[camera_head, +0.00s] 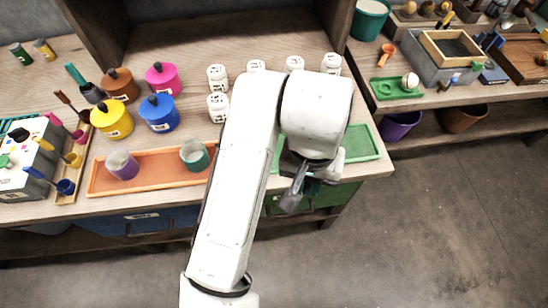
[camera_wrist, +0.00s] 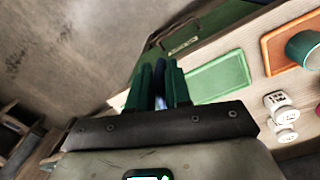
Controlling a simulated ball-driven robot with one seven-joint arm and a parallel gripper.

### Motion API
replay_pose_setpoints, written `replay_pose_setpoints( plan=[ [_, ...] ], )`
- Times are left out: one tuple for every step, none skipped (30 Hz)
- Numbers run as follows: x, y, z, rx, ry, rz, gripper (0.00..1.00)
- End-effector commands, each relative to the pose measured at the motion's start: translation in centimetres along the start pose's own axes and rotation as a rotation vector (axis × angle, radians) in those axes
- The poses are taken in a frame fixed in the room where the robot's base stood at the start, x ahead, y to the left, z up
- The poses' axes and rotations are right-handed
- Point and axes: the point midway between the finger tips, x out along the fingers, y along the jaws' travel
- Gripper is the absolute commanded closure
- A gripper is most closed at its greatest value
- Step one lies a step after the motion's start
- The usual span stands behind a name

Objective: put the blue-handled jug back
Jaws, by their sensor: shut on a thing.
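My gripper (camera_head: 300,186) hangs in front of the bench's front edge, beside the green tray (camera_head: 358,143), over the floor. In the wrist view its green fingers (camera_wrist: 158,85) are shut on a narrow dark blue part, which looks like the handle of the blue-handled jug (camera_wrist: 160,68). The rest of the held thing is mostly hidden by the fingers, so its shape and tilt cannot be told. The green tray also shows in the wrist view (camera_wrist: 218,78), and its visible part is empty.
An orange tray (camera_head: 145,185) holds a purple cup (camera_head: 122,164) and a teal cup (camera_head: 194,154). White jars (camera_head: 218,106) and coloured lidded pots (camera_head: 111,119) stand behind. A wooden rack (camera_head: 75,180) with coloured scoops is at left. A second bench (camera_head: 400,55) stands at right, with open floor before it.

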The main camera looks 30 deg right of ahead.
Motion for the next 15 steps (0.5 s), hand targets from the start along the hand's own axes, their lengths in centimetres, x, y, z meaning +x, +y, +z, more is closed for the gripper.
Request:
replay_pose_setpoints(
  plan=[
    [0.2, -0.2, -0.3, -0.003, 0.001, 0.002, 1.0],
    [0.3, -0.4, -0.5, -0.004, 0.001, 0.002, 1.0],
    [0.6, -0.9, -0.9, -0.007, 0.0, 0.003, 1.0],
    [0.8, -1.3, -1.3, -0.005, 0.0, 0.004, 1.0],
    [0.9, -1.9, -1.7, -0.005, -0.002, 0.003, 1.0],
    [1.2, -2.6, -2.2, -0.006, -0.003, 0.002, 1.0],
    [1.4, -3.1, -2.6, -0.006, -0.004, 0.001, 1.0],
    [1.7, -3.6, -3.0, -0.004, -0.004, 0.0, 1.0],
    [2.0, -4.3, -3.6, -0.005, -0.004, 0.001, 1.0],
    [2.2, -4.8, -4.0, -0.004, -0.004, 0.001, 1.0],
    [2.5, -5.2, -4.4, -0.003, -0.003, 0.0, 1.0],
    [2.8, -5.8, -4.9, -0.004, -0.004, 0.0, 1.0],
    [3.0, -6.3, -5.3, -0.003, -0.003, 0.0, 1.0],
    [3.2, -6.8, -5.6, -0.004, -0.004, 0.0, 1.0],
    [3.9, -7.3, -6.0, -0.005, -0.004, 0.0, 1.0]
  ],
)
